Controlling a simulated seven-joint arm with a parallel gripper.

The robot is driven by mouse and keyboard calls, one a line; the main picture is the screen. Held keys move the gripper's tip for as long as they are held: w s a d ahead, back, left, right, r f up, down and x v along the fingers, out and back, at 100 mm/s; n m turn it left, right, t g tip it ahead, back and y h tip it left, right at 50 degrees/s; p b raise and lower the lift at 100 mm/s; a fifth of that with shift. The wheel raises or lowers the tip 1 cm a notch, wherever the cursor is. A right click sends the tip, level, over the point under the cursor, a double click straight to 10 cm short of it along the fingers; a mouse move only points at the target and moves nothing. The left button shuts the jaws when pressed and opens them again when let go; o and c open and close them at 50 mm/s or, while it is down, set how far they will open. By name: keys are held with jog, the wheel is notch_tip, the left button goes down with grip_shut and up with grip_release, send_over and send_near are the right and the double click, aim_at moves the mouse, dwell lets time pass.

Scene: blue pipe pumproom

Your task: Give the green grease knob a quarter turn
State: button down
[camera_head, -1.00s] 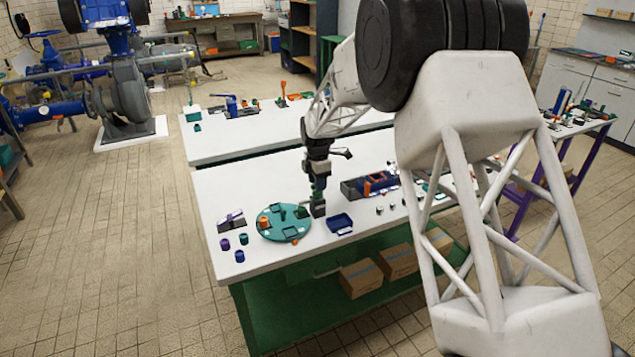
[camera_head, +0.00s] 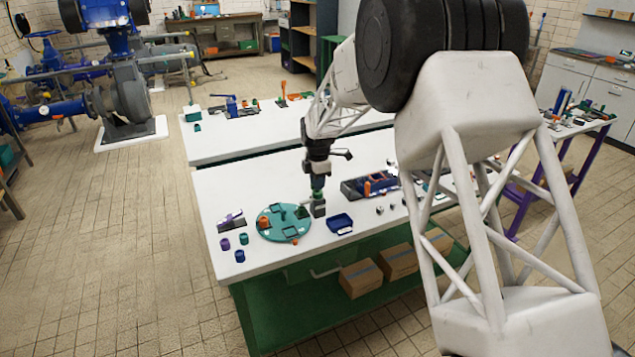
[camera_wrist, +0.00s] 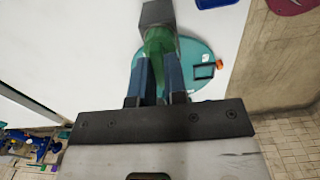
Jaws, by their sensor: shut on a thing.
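The green grease knob (camera_wrist: 160,43) stands on a small grey block (camera_wrist: 156,13) in the wrist view. My gripper (camera_wrist: 160,62) is shut on the knob, with one blue-grey finger on each side of it. The fingers hide part of the knob's sides. In the head view my gripper (camera_head: 317,189) points down over the grey block (camera_head: 318,210), at the right edge of the round teal plate (camera_head: 277,235). The knob is too small there to make out its turn angle.
A blue tray (camera_head: 340,223) sits close to the right of the block. Small purple and blue cylinders (camera_head: 240,255) stand at the table's front left corner. A blue and orange assembly (camera_head: 370,186) lies farther right. Bare white table shows behind the plate.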

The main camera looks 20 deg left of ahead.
jog(key=m, duration=1.7)
jog(key=shift+d, duration=0.1)
jog(key=shift+m, duration=0.3)
dwell(0.3)
jog(key=c, duration=1.2)
grip_release()
jog(key=shift+o, duration=0.2)
